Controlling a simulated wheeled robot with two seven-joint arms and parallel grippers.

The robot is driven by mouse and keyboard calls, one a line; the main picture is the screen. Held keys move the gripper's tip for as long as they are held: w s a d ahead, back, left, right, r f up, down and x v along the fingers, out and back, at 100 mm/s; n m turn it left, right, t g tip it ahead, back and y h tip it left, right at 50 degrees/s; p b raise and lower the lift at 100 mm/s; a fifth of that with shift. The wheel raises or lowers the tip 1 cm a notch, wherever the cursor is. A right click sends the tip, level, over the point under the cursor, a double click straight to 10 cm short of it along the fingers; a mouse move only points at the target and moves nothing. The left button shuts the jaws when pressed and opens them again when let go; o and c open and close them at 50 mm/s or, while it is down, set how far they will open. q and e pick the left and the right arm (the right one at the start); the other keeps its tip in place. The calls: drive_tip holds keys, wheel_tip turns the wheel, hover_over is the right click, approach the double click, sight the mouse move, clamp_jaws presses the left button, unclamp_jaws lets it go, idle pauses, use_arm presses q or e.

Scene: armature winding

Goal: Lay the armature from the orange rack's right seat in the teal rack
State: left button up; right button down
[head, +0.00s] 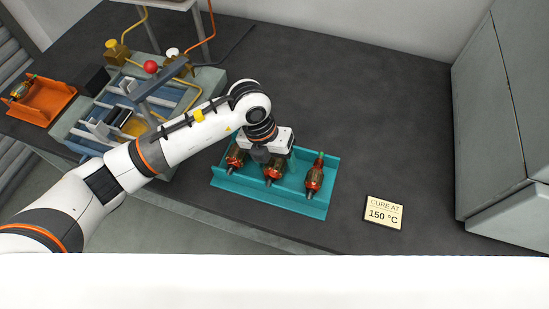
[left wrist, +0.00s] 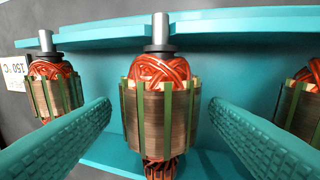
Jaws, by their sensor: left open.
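The teal rack (head: 270,199) holds three armatures with red windings: a left one (head: 235,157), a middle one (head: 272,173) and a right one (head: 314,178). My left gripper (head: 264,157) is over the middle seat and partly hides that armature. In the left wrist view my open fingers (left wrist: 160,108) stand on either side of the middle armature (left wrist: 160,112), with a gap on each side. Its shaft lies across the teal rack's wall (left wrist: 225,30). The orange rack (head: 47,99) has an armature (head: 22,88) in its left seat; its right seat looks empty.
A blue-grey winding fixture (head: 140,105) with a red knob (head: 151,67) stands between the racks, under my left arm. A "CURE AT 150 °C" sign (head: 384,213) is right of the teal rack. A grey cabinet (head: 500,120) stands at far right. The dark table behind the teal rack is clear.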

use_arm(q)
drive_tip(key=b+v, duration=0.2)
drive_tip(key=v, duration=1)
drive_tip(key=shift+b, duration=0.3)
drive_tip(key=shift+f, duration=0.1)
